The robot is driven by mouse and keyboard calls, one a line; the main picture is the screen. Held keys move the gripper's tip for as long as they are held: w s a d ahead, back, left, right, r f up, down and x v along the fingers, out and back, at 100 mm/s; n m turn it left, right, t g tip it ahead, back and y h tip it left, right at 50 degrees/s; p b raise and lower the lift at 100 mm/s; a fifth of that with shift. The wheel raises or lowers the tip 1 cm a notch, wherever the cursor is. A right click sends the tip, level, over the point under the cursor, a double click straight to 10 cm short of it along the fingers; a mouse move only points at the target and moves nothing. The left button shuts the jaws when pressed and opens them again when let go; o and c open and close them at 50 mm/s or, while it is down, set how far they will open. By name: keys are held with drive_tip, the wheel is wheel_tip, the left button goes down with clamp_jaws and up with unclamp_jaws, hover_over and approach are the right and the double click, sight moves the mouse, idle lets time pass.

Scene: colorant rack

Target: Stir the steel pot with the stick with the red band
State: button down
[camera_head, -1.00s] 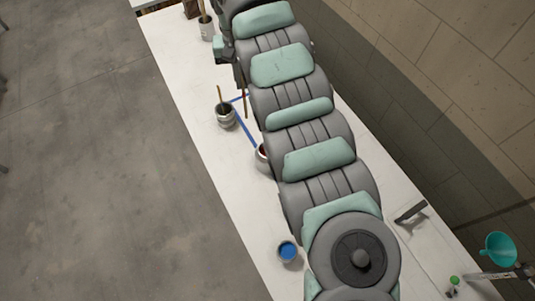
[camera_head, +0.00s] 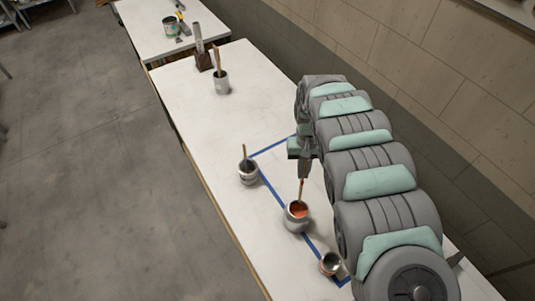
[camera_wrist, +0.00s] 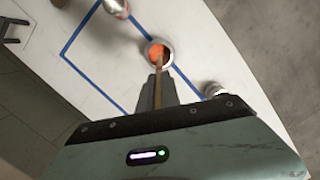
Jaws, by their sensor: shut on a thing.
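My gripper (camera_head: 303,172) is shut on a thin brown stick (camera_head: 300,190) that points down. Its visible part looks reddish in the head view; a distinct band is too small to make out. The stick's lower end is at the mouth of a grey metallic pot (camera_head: 297,222) with orange contents; how deep it reaches is unclear. In the wrist view the stick (camera_wrist: 158,68) runs from the gripper to the orange pot's opening (camera_wrist: 158,52). A smaller shiny pot (camera_head: 330,264) with dark contents stands nearer. I cannot tell for sure which pot is the steel one.
A grey pot (camera_head: 248,176) with a stick stands left of the orange one. Another pot with a stick (camera_head: 221,84) and a brown block (camera_head: 204,62) stand farther back. Blue tape (camera_head: 270,186) marks the white table (camera_head: 190,110). The table's middle back is clear.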

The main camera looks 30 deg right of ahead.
drive_tip(key=shift+d+f+b, duration=0.25)
drive_tip(key=shift+f+b, duration=0.7)
drive_tip(key=shift+f, duration=0.05)
wheel_tip(320, 180, down, 16)
drive_tip(key=b, duration=0.8)
drive_tip(key=shift+s+r, duration=0.15)
drive_tip(key=shift+r, duration=0.05)
drive_tip(key=shift+a, duration=0.1)
drive_tip(key=shift+f, duration=0.1)
